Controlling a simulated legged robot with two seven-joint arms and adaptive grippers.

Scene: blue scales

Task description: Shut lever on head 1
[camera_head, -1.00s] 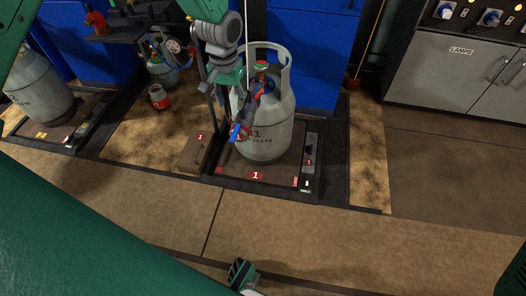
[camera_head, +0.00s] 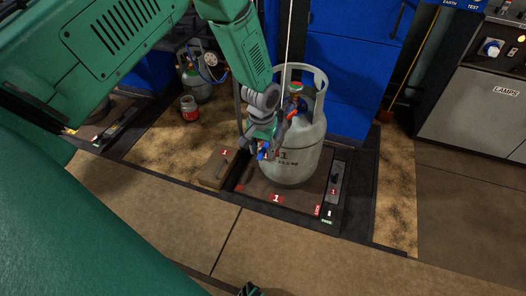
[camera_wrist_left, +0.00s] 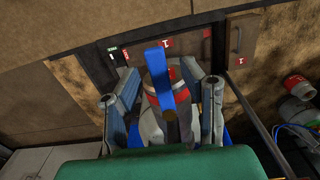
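A grey gas cylinder (camera_head: 300,158) stands upright on scale 1 (camera_head: 250,188), with a red part at its valve (camera_head: 296,87). A red and grey fitting (camera_wrist_left: 157,100) is behind the lever. I cannot tell whether a finger touches the lever.
A brown box marked 1 (camera_head: 217,167) sits left of the scale. A small red-and-grey canister (camera_head: 189,108) and a gauge (camera_head: 211,59) are further left. Blue cabinets (camera_head: 345,75) stand behind. A grey LAMPS cabinet (camera_head: 470,110) is at right. The front floor is clear.

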